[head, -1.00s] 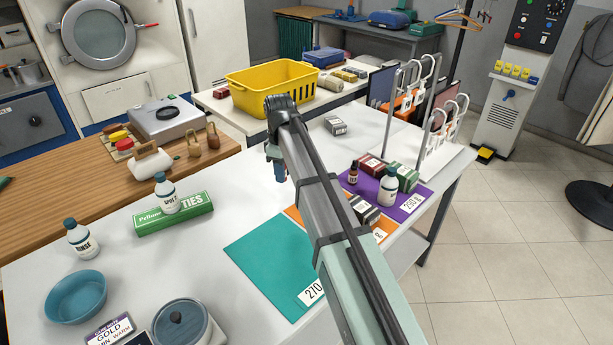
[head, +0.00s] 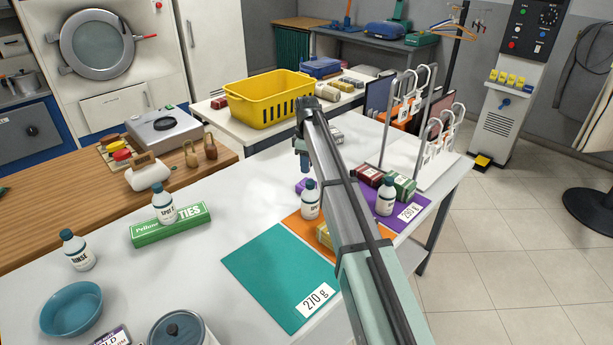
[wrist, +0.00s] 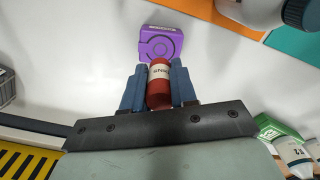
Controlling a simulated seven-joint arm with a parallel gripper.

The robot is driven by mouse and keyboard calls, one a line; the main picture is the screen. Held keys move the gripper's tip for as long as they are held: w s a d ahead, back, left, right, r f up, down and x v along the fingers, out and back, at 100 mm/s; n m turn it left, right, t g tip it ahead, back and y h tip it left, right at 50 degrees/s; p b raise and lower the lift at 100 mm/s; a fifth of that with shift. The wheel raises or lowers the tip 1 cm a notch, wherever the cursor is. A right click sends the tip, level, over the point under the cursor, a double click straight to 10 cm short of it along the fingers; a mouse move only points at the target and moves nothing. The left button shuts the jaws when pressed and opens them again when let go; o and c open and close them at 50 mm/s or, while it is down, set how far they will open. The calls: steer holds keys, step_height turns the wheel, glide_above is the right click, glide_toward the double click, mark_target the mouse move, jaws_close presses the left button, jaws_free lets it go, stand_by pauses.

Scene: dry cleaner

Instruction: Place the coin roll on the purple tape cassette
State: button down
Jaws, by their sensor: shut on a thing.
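The coin roll (wrist: 158,88) is a red cylinder with a white label band. My gripper (wrist: 159,72) is shut on it, with one blue finger on each side. The purple tape cassette (wrist: 161,42) lies on the white table just beyond the fingertips in the wrist view. The roll's far end overlaps the cassette's near edge in this view; I cannot tell whether they touch. In the head view my gripper (head: 304,163) points down over the white table, and a purple bit of the cassette (head: 300,185) shows beside my arm. The roll cannot be made out there.
An orange mat (head: 292,222) with a white bottle (head: 311,201), a teal mat (head: 268,275) and a purple mat (head: 411,210) with boxes and a bottle lie near the cassette. A yellow basket (head: 268,97) stands behind.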

steer(key=shift+f, duration=2.45)
steer(key=c, duration=0.9)
jaws_free()
steer(key=shift+f, duration=0.15)
step_height(320, 180, up, 12)
steer(key=shift+r, duration=0.2)
